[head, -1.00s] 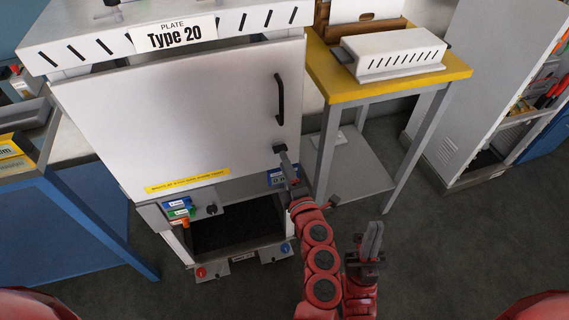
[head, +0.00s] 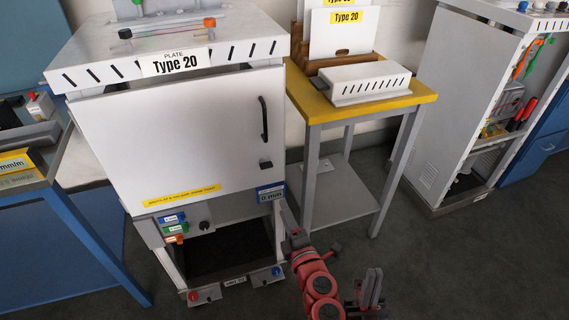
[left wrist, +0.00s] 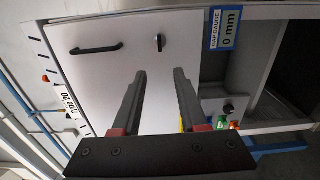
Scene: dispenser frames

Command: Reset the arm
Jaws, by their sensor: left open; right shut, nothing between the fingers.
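My left gripper (head: 288,215) is low in front of the right side of the dispenser cabinet (head: 180,140), apart from its door. In the left wrist view its two fingers (left wrist: 160,76) are spread with nothing between them, pointing at the white door (left wrist: 130,50). My right gripper (head: 371,286) is shut and empty, pointing up above the floor at the lower right. A "Type 20" plate label (head: 175,62) is on top.
A yellow-topped table (head: 400,103) with a slotted white box (head: 368,84) stands right of the cabinet. A blue-framed bench (head: 60,230) is at left. A grey tool cabinet (head: 440,110) is at far right. Dark floor between is open.

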